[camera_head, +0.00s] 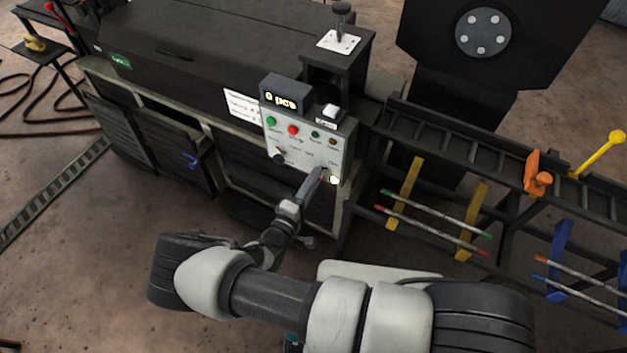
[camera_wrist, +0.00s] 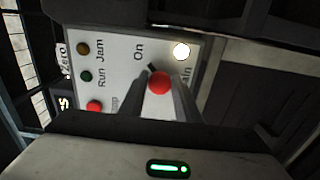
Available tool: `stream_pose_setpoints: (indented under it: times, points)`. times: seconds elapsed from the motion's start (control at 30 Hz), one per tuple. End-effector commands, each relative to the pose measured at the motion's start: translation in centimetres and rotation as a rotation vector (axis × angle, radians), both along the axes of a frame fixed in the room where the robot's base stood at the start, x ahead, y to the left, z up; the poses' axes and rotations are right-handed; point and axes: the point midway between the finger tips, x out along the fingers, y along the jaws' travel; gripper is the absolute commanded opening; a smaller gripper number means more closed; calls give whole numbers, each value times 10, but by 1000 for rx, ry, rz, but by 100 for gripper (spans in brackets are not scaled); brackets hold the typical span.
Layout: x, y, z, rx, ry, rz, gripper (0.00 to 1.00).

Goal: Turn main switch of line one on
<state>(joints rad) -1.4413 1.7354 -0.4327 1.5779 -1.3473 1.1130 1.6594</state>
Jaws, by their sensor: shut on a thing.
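The white control panel (camera_head: 300,150) stands on the front of the dark machine. Its main switch is a red knob (camera_wrist: 160,83) at the panel's lower right corner, with a dark pointer tip near the word "On". In the head view the gripper mostly hides the knob. My gripper (camera_head: 318,177) is at that corner; in the wrist view its fingers (camera_wrist: 163,88) are shut on the knob from both sides. A round lamp (camera_wrist: 181,51) beside the "Main" label is bright white; it also glows in the head view (camera_head: 334,181).
A counter display (camera_head: 283,98) on top of the panel reads "0 pcs". Green and red buttons (camera_head: 293,129) and a black knob (camera_head: 279,156) sit higher and left on the panel. A rack with coloured rods (camera_head: 435,230) and a conveyor frame stand at right.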

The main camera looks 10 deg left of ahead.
Motion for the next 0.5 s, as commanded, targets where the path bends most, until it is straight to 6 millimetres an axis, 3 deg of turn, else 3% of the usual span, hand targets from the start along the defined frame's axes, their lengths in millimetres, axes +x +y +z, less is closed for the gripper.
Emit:
stream_pose_setpoints:
  times: [0.3, 0.33, 0.4, 0.5]
  points:
    - [0, 0, 0, 3, 1, 0, 7]
    - [0, 0, 0, 3, 1, 0, 33]
    - [0, 1, 0, 2, 0, 0, 45]
    - [0, 1, 0, 2, 0, 0, 47]
